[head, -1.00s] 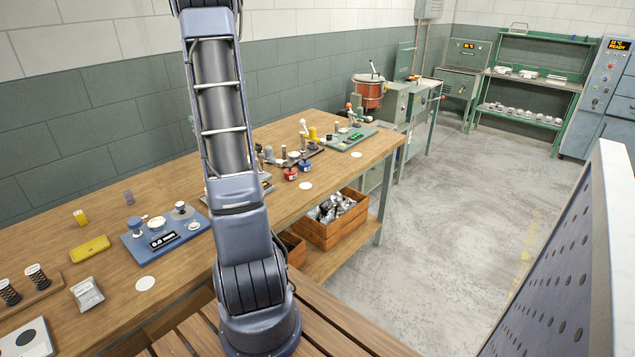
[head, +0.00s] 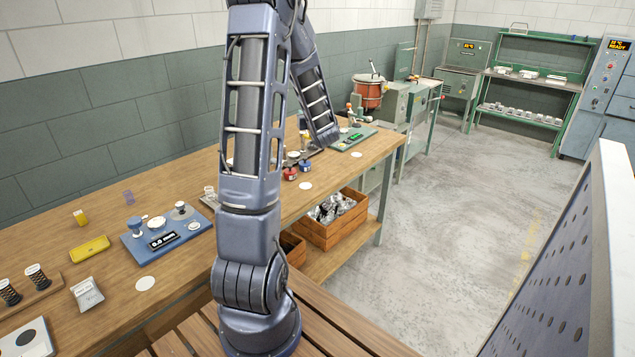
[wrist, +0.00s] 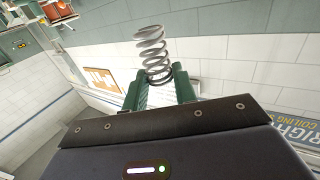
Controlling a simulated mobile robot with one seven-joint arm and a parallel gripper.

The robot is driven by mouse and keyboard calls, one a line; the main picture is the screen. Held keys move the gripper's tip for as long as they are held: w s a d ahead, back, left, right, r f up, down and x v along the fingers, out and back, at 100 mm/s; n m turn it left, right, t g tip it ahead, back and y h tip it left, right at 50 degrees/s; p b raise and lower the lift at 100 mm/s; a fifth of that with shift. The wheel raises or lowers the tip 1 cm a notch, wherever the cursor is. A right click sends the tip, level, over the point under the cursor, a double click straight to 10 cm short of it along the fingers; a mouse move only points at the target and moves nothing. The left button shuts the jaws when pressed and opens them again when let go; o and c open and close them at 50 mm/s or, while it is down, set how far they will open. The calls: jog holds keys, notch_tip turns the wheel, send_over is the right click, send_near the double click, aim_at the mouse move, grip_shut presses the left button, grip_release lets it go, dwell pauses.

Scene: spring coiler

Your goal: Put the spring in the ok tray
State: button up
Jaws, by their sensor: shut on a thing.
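A grey coil spring (wrist: 151,48) is held between the two green fingers of my gripper (wrist: 158,80) in the wrist view. The fingers are shut on its lower end, and most of the coils stick out beyond the fingertips. Wall and room show behind it, with no tray close to the spring. In the head view my arm hides part of the bench, and I cannot make out my gripper or the spring there.
The long wooden bench (head: 60,230) carries a blue gauge plate (head: 166,234), dark springs on a wooden rack (head: 36,277), red and blue pots (head: 290,173) and a green plate (head: 350,140). A wooden crate (head: 330,218) sits below. The floor at right is clear.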

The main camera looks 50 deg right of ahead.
jog(key=s+d+f+h, duration=0.1)
jog(key=s+d+f, duration=0.1)
jog(key=s+f, duration=0.2)
jog(key=shift+f+m+g, duration=0.3)
jog(key=shift+f+m, duration=0.1)
jog(key=shift+f, duration=0.15)
jog(key=shift+s, duration=0.1)
notch_tip(320, 180, down, 20)
jog(key=shift+d+r, duration=0.1)
jog(key=shift+r, duration=0.15)
dwell(0.6)
jog(key=shift+f, duration=0.15)
jog(key=o, duration=1)
jog(key=shift+c, duration=0.2)
